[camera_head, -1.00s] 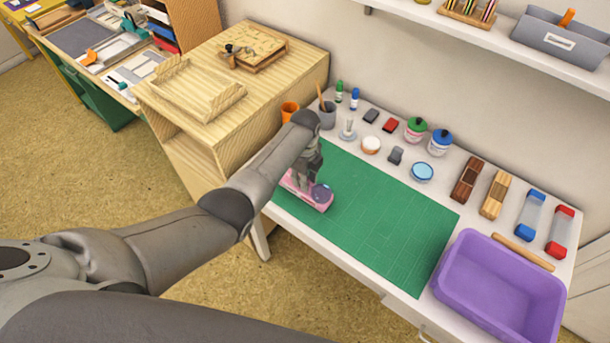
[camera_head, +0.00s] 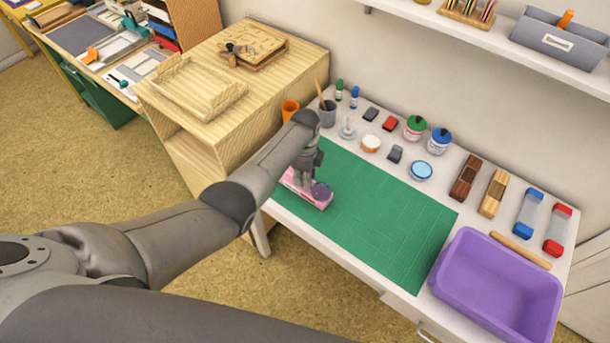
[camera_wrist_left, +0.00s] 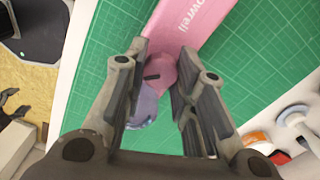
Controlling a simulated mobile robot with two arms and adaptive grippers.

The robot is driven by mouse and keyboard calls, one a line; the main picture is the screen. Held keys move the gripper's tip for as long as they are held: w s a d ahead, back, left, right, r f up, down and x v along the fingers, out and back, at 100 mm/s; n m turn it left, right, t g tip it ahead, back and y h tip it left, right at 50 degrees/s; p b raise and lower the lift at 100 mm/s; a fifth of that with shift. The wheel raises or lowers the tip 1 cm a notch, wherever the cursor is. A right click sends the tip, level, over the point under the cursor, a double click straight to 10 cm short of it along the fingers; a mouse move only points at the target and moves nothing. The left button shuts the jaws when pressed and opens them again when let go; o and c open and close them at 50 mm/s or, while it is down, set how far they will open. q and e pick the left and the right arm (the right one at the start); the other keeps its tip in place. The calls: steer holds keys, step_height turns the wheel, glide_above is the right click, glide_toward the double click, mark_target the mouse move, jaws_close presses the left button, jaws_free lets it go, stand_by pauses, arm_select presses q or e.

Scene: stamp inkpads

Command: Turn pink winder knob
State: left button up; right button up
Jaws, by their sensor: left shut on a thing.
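The pink winder (camera_head: 296,184) lies at the left end of the green cutting mat (camera_head: 390,225); its pink body with white lettering also shows in the wrist view (camera_wrist_left: 192,22). Its pink knob (camera_wrist_left: 160,68), with a dark slot mark, sits between the fingertips of my left gripper (camera_wrist_left: 161,72). The gripper is shut on the knob. A bluish-purple rounded part (camera_wrist_left: 146,105) shows just below the knob. In the head view my left gripper (camera_head: 305,183) reaches down over the winder and hides part of it. My right gripper is not in view.
A purple bin (camera_head: 440,285) stands at the table's right front. Inkpads, jars, blocks and bottles line the back edge. An orange cup (camera_head: 290,110) and a grey cup (camera_head: 328,117) stand behind the arm. Most of the mat is clear.

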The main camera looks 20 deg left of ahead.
arm_select(q)
steer(key=o, duration=1.1)
steer(key=shift+c, duration=0.2)
step_height(320, 180, up, 12)
